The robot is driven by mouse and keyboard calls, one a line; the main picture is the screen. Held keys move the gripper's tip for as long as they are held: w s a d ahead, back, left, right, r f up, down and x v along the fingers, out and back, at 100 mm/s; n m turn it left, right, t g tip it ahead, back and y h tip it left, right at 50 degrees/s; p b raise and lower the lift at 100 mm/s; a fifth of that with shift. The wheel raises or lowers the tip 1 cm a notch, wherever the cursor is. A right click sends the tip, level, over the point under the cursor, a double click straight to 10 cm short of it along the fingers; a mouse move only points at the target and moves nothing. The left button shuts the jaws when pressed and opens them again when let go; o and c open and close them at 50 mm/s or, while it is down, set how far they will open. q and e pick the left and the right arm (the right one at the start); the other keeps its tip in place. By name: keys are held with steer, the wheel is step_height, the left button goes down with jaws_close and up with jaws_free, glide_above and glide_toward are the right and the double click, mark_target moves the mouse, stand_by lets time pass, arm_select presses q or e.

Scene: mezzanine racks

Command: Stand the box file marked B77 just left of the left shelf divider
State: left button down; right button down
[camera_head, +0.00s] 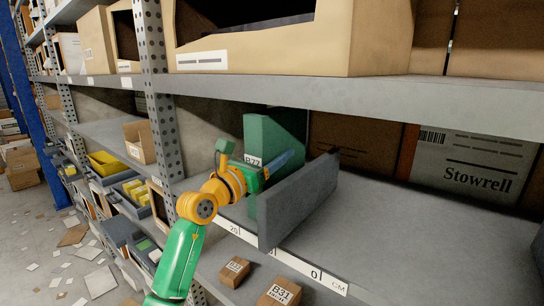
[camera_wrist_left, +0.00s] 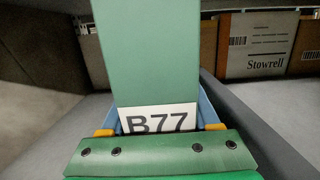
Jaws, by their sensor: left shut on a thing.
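The green box file marked B77 (camera_head: 273,134) stands upright on or just above the middle shelf, left of the grey shelf divider (camera_head: 296,200). My left gripper (camera_head: 266,168) is shut on the box file across its labelled front. In the left wrist view the box file (camera_wrist_left: 148,55) rises between the fingers, with the B77 label facing me. The divider (camera_wrist_left: 256,125) is to its right there, with a narrow gap at the front. The box file's bottom is mostly hidden by my arm, so I cannot tell whether it touches the shelf. My right gripper is out of view.
A Stowrell carton (camera_head: 467,165) stands at the back right, with bare shelf before it. A scale strip (camera_head: 285,258) runs along the shelf's front edge. A perforated post (camera_head: 160,105) stands left of the box file.

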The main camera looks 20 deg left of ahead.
arm_select(q)
steer(key=shift+s+a+r, duration=0.15)
steer(key=shift+s+r, duration=0.1)
steer(key=shift+s, duration=0.4)
steer(key=shift+f, duration=0.2)
steer(key=shift+c, duration=1.9)
jaws_free()
steer(key=shift+w+d+f, duration=0.1)
steer(key=shift+w+d, duration=0.1)
steer(key=shift+w, duration=0.1)
steer(key=shift+o, duration=1.3)
steer(key=shift+w, duration=0.15)
steer(key=shift+s+r, duration=0.25)
steer(key=shift+r, duration=0.05)
steer(key=b+v, duration=0.5)
steer(key=v, duration=0.7)
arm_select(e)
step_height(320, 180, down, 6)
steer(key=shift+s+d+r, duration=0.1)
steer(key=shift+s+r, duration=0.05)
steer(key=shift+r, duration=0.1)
